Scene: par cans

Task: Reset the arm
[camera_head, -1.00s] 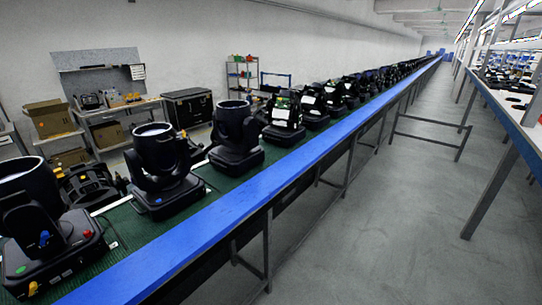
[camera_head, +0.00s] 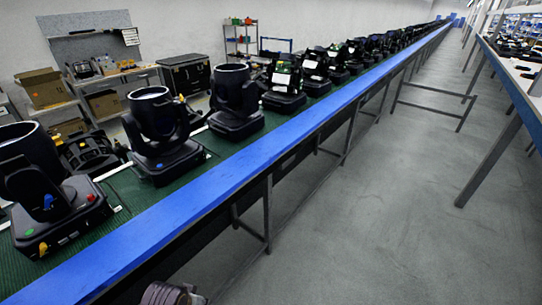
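A grey, ribbed piece with dark parts (camera_head: 172,293), which looks like my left gripper, shows at the bottom edge of the head view, left of the middle. It is cut off by the frame, so its fingertips cannot be made out. It is in front of the blue-edged bench, apart from the lights. My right gripper is not in view.
A long bench with a blue front edge (camera_head: 225,180) runs away to the upper right. Several black stage lights (camera_head: 155,135) stand on its green top. Another bench (camera_head: 515,95) stands at the right. The grey floor (camera_head: 370,220) between them is clear.

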